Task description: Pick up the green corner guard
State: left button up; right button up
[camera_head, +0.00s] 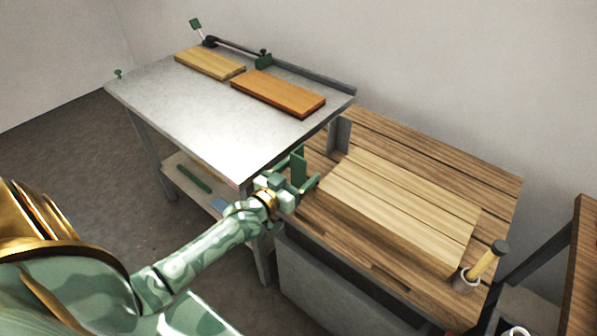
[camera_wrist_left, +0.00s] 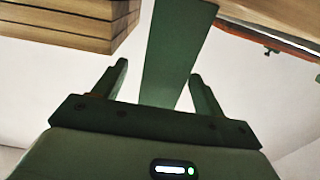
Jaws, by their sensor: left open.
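The green corner guard (camera_head: 299,168) appears as an upright flat green piece at the near left end of the wooden bench, close to the grey table's corner. In the left wrist view it is a long dark green strip (camera_wrist_left: 176,50) that runs down from the top edge to between the fingers. My left gripper (camera_head: 301,188) is at this piece, and its jaws (camera_wrist_left: 158,88) are open on either side of the strip. Gaps show between the fingers and the strip, and its lower end is hidden behind the gripper body. My right gripper is not in view.
Stacked pale boards (camera_head: 400,205) lie on the wooden bench (camera_head: 480,180) right of the gripper. The grey table (camera_head: 190,110) carries two wooden boards (camera_head: 278,92). A cup (camera_head: 466,281) with a wooden-handled tool stands at the bench's right. Another green strip (camera_head: 193,178) lies on the lower shelf.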

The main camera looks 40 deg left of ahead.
aim_at(299, 171)
pick_arm(q)
jog(key=w, duration=0.4)
jog(key=shift+a+f+b, duration=0.1)
jog(key=shift+f+b, duration=0.05)
jog(key=shift+b, duration=0.25)
jog(key=shift+s, duration=0.15)
jog(key=c, duration=1.1)
